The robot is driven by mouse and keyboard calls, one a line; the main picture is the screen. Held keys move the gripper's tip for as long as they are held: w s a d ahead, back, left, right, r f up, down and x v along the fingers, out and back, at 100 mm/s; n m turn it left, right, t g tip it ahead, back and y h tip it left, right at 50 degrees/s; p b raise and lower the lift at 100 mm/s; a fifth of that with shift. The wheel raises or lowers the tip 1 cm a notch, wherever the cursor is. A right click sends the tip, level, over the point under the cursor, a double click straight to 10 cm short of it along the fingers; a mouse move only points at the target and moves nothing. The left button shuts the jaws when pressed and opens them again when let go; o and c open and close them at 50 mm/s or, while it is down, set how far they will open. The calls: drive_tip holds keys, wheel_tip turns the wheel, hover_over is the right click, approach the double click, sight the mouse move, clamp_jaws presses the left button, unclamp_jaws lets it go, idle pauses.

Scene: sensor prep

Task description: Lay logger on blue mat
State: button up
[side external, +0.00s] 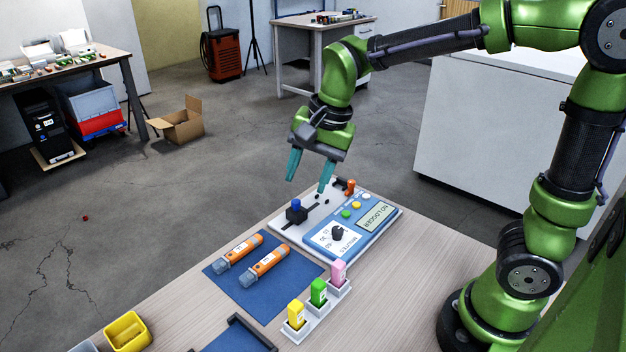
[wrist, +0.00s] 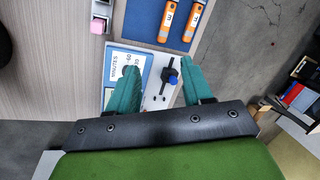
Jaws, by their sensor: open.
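Two orange loggers with grey ends lie side by side on the blue mat (side external: 256,302): one at the back left (side external: 240,252), one at the front right (side external: 266,264). They also show at the top of the wrist view (wrist: 165,22) (wrist: 193,20). My gripper (side external: 307,186) is open and empty, fingers pointing down above the far end of the blue-and-white docking unit (side external: 318,232). In the wrist view the teal fingers (wrist: 158,66) stand apart over the unit, near its blue-knobbed slider (wrist: 172,78). The unit's display (side external: 375,215) reads "NO LOGGER".
Yellow (side external: 296,314), green (side external: 318,292) and pink (side external: 338,273) tagged pieces stand in white holders right of the mat. A dark-edged blue tray (side external: 238,338) and a yellow bin (side external: 128,332) sit at the front. Bare wood lies left of the mat.

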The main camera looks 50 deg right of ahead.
drive_tip(key=s+d+r+n+t, duration=0.1)
drive_tip(key=s+d+n+t, duration=0.1)
drive_tip(key=s+n, duration=0.2)
drive_tip(key=s+d+r+n+t, duration=0.1)
drive_tip(key=s+n, duration=0.3)
drive_tip(key=s, duration=0.4)
drive_tip(key=shift+d+r+t, duration=0.3)
drive_tip(key=shift+d+t, duration=0.15)
drive_tip(key=shift+t, duration=0.35)
